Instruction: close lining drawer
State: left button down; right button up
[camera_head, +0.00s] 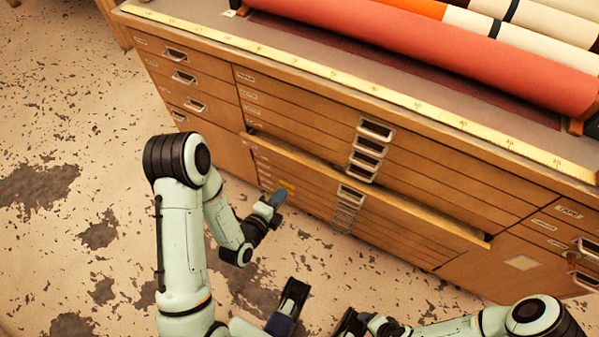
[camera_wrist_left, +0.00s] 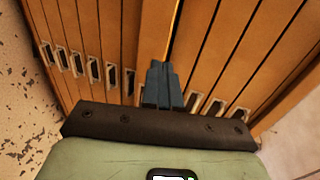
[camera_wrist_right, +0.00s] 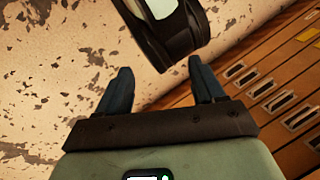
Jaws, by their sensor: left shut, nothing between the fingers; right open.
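One wide drawer (camera_head: 400,209) in the middle column of the wooden cabinet stands out a little, with a dark gap above its front. It is below a group of shut drawers and above several more. Its label is too small to read. My left gripper (camera_head: 278,197) is shut and empty, with blue fingertips in front of the left part of the drawer fronts. In the left wrist view its fingers (camera_wrist_left: 161,75) point at the fronts; contact cannot be told. My right gripper (camera_wrist_right: 160,68) is open and empty, away from the cabinet, low in the head view.
The cabinet top (camera_head: 335,50) has a yellow ruler edge (camera_head: 300,66) and carries a large red roll (camera_head: 440,45) and other rolls. Narrower drawers with metal handles (camera_head: 195,105) stand at both sides. The speckled floor (camera_head: 70,120) at left is clear.

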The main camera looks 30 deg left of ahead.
pick_arm(q)
jog(key=b, duration=0.1)
send_near(304, 162)
jog(key=w+f, duration=0.1)
jog(key=w, duration=0.1)
jog(key=w+f, duration=0.1)
jog(key=w, duration=0.1)
jog(key=shift+f, duration=0.2)
jog(key=shift+w, duration=0.8)
pick_arm(e)
jog(key=w, duration=0.1)
jog(key=w+d+f, duration=0.1)
jog(key=w+f, duration=0.1)
jog(key=shift+d+t+h, duration=0.25)
jog(key=shift+t+h, duration=0.05)
jog(key=shift+t, duration=0.1)
pick_arm(q)
jog(key=shift+d, duration=0.1)
pick_arm(e)
jog(key=shift+f, duration=0.1)
pick_arm(q)
jog(key=shift+w+b, duration=0.55)
jog(key=shift+w, duration=0.75)
pick_arm(e)
jog(key=shift+w+d+f, duration=0.4)
jog(key=shift+w+f, duration=0.15)
jog(key=shift+w, duration=0.25)
